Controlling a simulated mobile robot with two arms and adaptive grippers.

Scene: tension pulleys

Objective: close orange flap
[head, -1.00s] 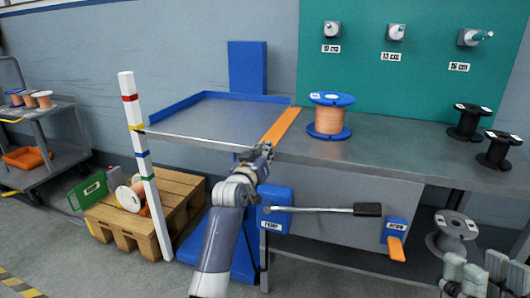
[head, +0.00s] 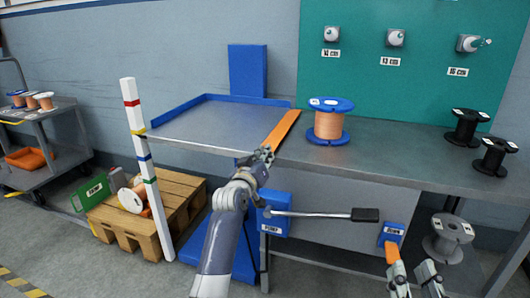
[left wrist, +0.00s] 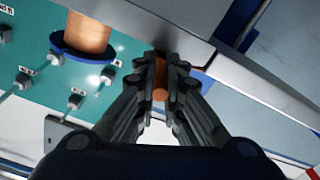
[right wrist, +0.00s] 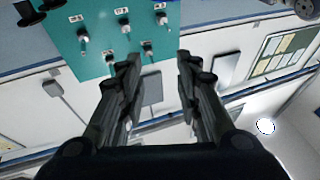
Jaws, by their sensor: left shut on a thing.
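The orange flap (head: 281,131) is a narrow strip between the blue-edged lift table (head: 215,118) and the workbench, lying along the lift table's right edge. In the head view my left gripper (head: 267,153) is at the flap's near end. In the left wrist view its fingers (left wrist: 161,75) are shut on the flap (left wrist: 160,93), of which only a small part shows between them. My right gripper (head: 412,268) is at the lower right, below the bench front. Its fingers are apart and empty in the right wrist view (right wrist: 158,75).
A copper spool with blue flanges (head: 329,121) stands on the workbench (head: 400,160) right of the flap. Two black spools (head: 465,127) stand farther right. A pump lever (head: 320,214) and an orange down pedal (head: 392,252) are below the bench. A striped post (head: 146,170) stands at left.

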